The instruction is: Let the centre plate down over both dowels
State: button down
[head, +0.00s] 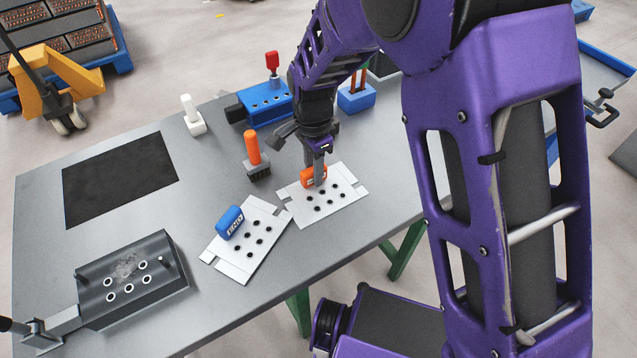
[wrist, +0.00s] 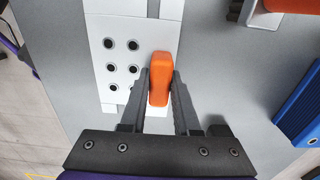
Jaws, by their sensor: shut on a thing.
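A white plate with several dark holes (head: 345,208) and an orange handle block (head: 306,179) is at the table's right part; it also shows in the wrist view (wrist: 114,28). My gripper (head: 319,180) is shut on the orange block (wrist: 160,80), its fingers on both sides. The plate looks flat at or just above the table; I cannot tell which. A dark fixture (head: 132,287) with several ringed holes stands at the front left. A small upright pin shows near its right end (head: 161,259); a second dowel is not clear.
A second white plate (head: 238,271) with a blue block marked END (head: 230,222) lies just left. Behind stand an orange-handled brush (head: 254,150), a white piece (head: 193,115) and a blue holder (head: 266,101). A black mat (head: 120,178) lies at left; bare table separates it from the fixture.

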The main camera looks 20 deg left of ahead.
jog(key=shift+r, duration=0.15)
dwell(0.5)
notch_tip(320, 180, up, 10)
jog(key=shift+f+p, duration=0.1)
jog(key=shift+p, duration=0.85)
notch_tip(320, 180, up, 6)
jog(key=p, duration=0.5)
jog(key=s+a+p, duration=0.1)
jog(key=s+a, duration=1.1)
jog(key=s, duration=0.3)
jog(key=s+a+p, duration=0.2)
jog(key=s+a, duration=1.1)
jog(key=s, duration=0.3)
jog(key=shift+f, duration=0.25)
dwell(0.4)
jog(key=shift+s, duration=0.1)
jog(key=shift+f, duration=0.4)
jog(key=shift+f, duration=0.35)
